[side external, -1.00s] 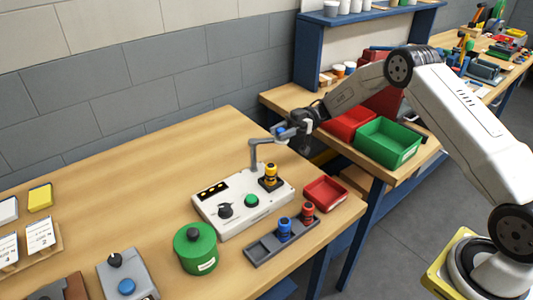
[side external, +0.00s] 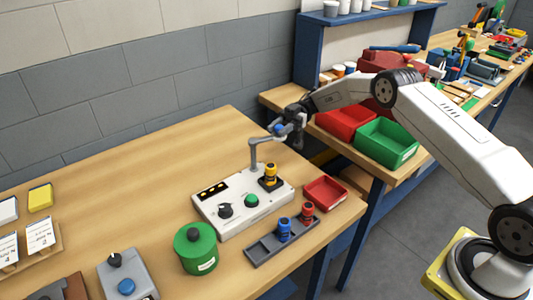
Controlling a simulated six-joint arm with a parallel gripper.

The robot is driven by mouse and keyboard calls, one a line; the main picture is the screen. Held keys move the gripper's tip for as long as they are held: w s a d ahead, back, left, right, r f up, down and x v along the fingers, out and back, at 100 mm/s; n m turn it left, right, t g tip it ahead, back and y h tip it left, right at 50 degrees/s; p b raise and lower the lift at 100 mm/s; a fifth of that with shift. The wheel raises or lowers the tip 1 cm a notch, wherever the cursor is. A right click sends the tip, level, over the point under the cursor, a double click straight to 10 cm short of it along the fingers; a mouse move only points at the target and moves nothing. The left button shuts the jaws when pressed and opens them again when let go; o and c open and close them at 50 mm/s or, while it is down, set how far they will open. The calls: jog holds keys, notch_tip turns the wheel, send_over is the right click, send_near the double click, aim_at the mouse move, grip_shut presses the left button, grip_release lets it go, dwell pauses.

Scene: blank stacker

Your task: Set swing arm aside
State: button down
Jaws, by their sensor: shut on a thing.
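The swing arm (side external: 258,140) is a grey post with a bent top, standing at the back edge of the white control box (side external: 232,222). Its bar points right, toward a blue-tipped end (side external: 280,130). My gripper (side external: 284,128) is shut on the swing arm at this end, above and behind the box. The fingers are small and partly hidden in this view. A yellow and black piece (side external: 270,174) stands upright on a dark square of the box, below and in front of my gripper. The box also has a green button (side external: 252,201) and a black knob (side external: 225,210).
A grey tray (side external: 262,250) holds a blue piece (side external: 284,229) and a red piece (side external: 307,212). A red bin (side external: 325,193) stands right of the box, a green canister (side external: 195,248) in front left. Red and green bins stand on the back bench. The table behind the box is clear.

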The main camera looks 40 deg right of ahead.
aim_at(279, 126)
jog(key=shift+c, duration=1.9)
grip_release()
jog(key=shift+r, duration=1.7)
jog(key=s+r, duration=0.9)
jog(key=s, duration=0.5)
jog(key=shift+r, duration=0.3)
jog(key=shift+d, duration=0.1)
